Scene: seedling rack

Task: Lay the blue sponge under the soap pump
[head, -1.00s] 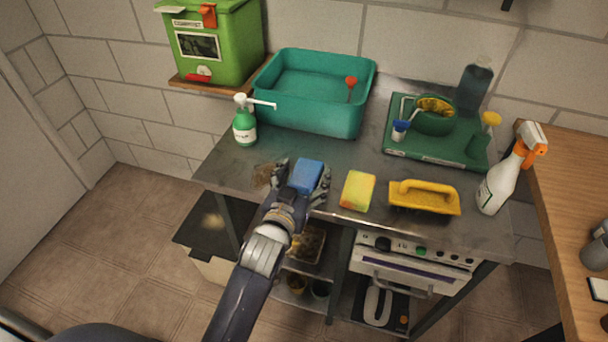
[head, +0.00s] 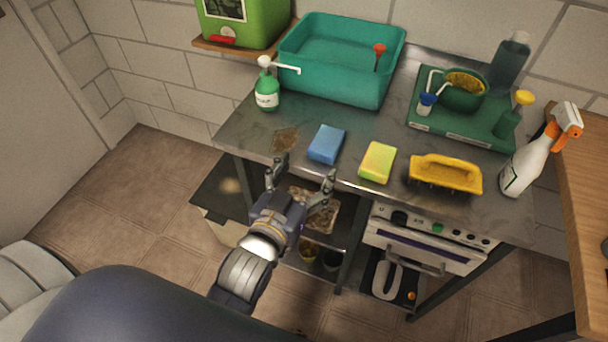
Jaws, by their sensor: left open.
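The blue sponge (head: 326,144) lies flat on the grey metal bench, near its front edge. The soap pump (head: 267,91) is a green bottle with a white pump head, standing upright at the bench's left, in front of the teal basin. The sponge is apart from it, to its front right. A brown stain (head: 286,139) marks the bench between them. My left gripper (head: 304,171) is open and empty, with its fingers apart just in front of the bench's front edge and the sponge. My right gripper is not in view.
A yellow-green sponge (head: 377,162) and a yellow scrubbing brush (head: 445,174) lie right of the blue sponge. A white spray bottle (head: 525,163) stands at the right end. The teal basin (head: 338,87) and a green tray (head: 440,131) fill the back. Bench around the stain is clear.

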